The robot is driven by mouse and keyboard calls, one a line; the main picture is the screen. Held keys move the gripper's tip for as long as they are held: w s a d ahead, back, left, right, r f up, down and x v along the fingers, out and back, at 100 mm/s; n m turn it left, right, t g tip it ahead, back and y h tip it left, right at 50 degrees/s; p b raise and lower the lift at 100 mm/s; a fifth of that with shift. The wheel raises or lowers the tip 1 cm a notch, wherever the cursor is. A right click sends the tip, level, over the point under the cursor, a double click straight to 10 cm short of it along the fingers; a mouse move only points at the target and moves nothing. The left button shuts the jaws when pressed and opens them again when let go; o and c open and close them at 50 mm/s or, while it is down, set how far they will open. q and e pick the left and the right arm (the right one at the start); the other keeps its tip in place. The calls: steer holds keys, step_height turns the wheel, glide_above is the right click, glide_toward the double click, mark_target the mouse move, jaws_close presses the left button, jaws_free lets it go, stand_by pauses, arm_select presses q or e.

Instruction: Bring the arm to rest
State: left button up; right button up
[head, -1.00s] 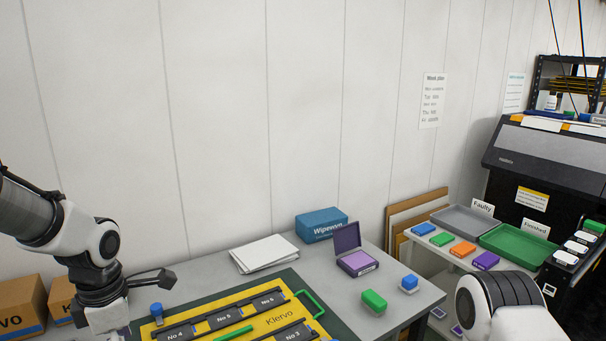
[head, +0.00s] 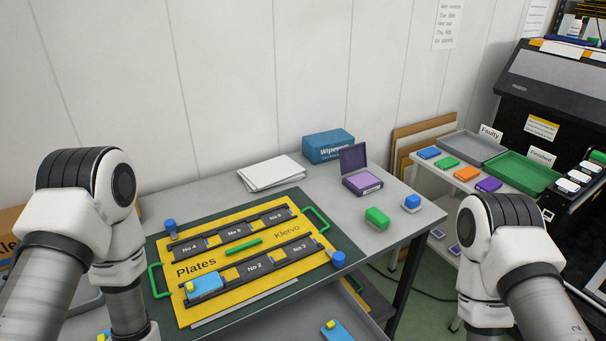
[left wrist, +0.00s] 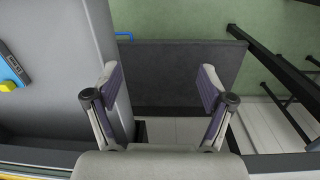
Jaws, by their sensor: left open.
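My left arm (head: 95,215) is folded at the left of the head view, with its gripper out of that view. In the left wrist view my left gripper (left wrist: 158,85) is open, with nothing between its fingers. Below it show a dark grey panel and a pale floor. My right arm (head: 495,255) is folded at the right of the head view; its gripper is not in view.
A yellow plate case (head: 183,308) lies on the grey table (head: 340,210). Grey and green trays (head: 520,179) sit on a side shelf.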

arm_select(q)
steer(key=s+f+m, duration=0.3)
steer(key=s+m, duration=0.1)
steer(key=s, duration=0.2)
step_height(320, 180, down, 10)
steer(key=s+m+b, duration=0.1)
steer(key=b, duration=0.9)
steer(key=shift+f, duration=0.15)
steer(key=shift+a, duration=0.1)
